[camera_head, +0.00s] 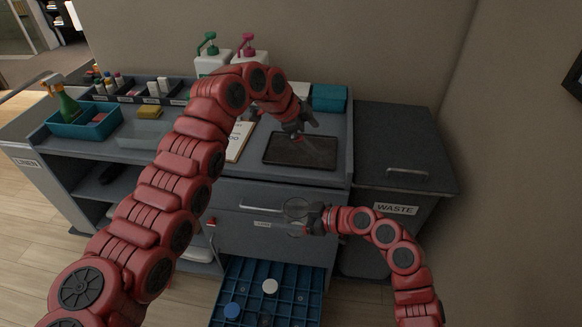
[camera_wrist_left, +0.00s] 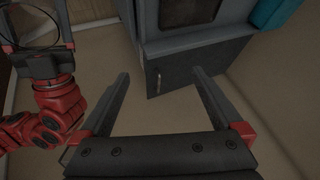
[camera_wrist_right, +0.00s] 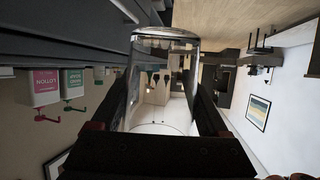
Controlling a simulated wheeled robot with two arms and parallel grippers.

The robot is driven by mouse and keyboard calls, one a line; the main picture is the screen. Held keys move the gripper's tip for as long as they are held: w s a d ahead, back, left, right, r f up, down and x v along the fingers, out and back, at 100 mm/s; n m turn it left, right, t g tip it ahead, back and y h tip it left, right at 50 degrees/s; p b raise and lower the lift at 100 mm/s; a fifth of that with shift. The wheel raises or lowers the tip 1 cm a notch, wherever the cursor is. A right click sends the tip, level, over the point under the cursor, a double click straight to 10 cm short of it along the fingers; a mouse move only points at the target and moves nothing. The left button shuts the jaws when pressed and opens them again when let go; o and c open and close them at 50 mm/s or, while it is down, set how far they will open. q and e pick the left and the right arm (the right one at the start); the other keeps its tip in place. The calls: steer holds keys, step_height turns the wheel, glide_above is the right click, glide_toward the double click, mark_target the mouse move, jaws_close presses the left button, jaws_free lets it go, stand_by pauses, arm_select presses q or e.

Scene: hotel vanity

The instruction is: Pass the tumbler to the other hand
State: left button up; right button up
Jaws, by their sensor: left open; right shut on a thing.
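The tumbler (camera_head: 296,204) is clear glass and hangs in front of the drawer fronts in the head view. My right gripper (camera_head: 303,217) is shut on it. In the right wrist view the tumbler (camera_wrist_right: 164,42) fills the space between the fingers (camera_wrist_right: 163,85). My left gripper (camera_head: 316,133) is open and empty above the dark tray, above and apart from the tumbler. In the left wrist view its fingers (camera_wrist_left: 162,75) are spread with nothing between them. The round rim of the tumbler (camera_wrist_left: 32,48) shows there at the upper left by my right gripper.
The dark tray (camera_head: 300,161) lies on the counter. An open blue drawer organizer (camera_head: 275,312) holding capped items sits below the tumbler. The waste cabinet (camera_head: 405,150) stands at right. Pump bottles (camera_head: 212,64), a clipboard (camera_head: 238,143) and a teal box (camera_head: 329,98) occupy the counter.

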arm_select(q)
steer(key=s+a+m+g+y, duration=0.4)
steer(key=s+a+y, duration=0.15)
steer(key=s, duration=0.65)
glide_toward(298, 205)
steer(key=shift+h, duration=0.45)
steer(key=s+f, duration=0.1)
steer(key=f, duration=0.1)
steer(key=s+f, duration=0.1)
steer(key=f, duration=0.1)
steer(key=s+f, duration=0.1)
steer(key=f, duration=0.1)
steer(key=shift+s+d+f, duration=0.15)
steer(key=shift+s+f, duration=0.1)
steer(key=shift+c, duration=0.3)
steer(key=c, duration=1.2)
steer(key=shift+c, duration=0.7)
arm_select(e)
steer(key=o, duration=1.5)
steer(key=shift+c, duration=0.2)
